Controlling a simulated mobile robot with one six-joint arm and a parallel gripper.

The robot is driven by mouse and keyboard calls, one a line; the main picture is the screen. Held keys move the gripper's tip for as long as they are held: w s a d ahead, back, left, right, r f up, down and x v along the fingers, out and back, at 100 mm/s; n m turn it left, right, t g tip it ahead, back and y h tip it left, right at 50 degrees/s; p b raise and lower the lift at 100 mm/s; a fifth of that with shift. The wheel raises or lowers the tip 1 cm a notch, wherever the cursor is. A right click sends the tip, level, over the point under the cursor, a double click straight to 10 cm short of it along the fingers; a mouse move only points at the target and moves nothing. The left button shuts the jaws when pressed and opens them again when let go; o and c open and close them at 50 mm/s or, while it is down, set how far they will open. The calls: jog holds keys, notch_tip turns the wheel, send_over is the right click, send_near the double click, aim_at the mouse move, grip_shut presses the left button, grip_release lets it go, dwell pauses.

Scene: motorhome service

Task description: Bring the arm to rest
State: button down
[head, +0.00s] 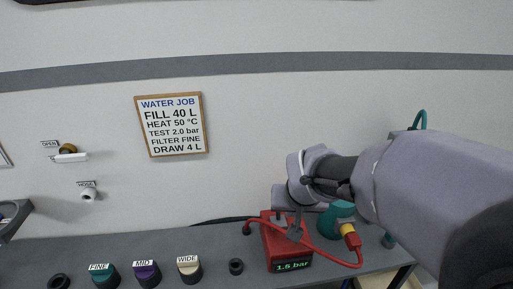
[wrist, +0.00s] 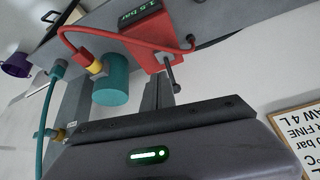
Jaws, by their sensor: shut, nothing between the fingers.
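My arm reaches in from the right in the head view, and my gripper (head: 294,230) points down at the red box on the bench. In the wrist view my gripper (wrist: 158,92) is shut and empty, with its fingers close to the box's short grey stem. I cannot tell whether they touch. The red box (head: 279,250) has a display reading 1.5 bar, and it also shows in the wrist view (wrist: 146,46). A red hose (head: 335,262) runs from it to a red and yellow fitting (head: 350,237) by a teal cylinder (head: 338,213), partly behind my arm.
The grey bench (head: 215,250) holds FINE (head: 104,277), MID (head: 147,274) and WIDE (head: 190,269) caps and black rings (head: 236,266). A WATER JOB sign (head: 172,124) and a valve marked OPEN (head: 68,150) are on the wall. The space above the bench, left of my arm, is clear.

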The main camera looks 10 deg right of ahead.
jog(key=s+a+r+m+y, duration=0.1)
jog(key=s+a+r, duration=0.2)
jog(key=s, duration=0.7)
jog(key=s+a+r+m+y, duration=0.1)
jog(key=s+a+r, duration=0.1)
jog(key=s, duration=0.7)
jog(key=shift+s+a+r+y, duration=0.4)
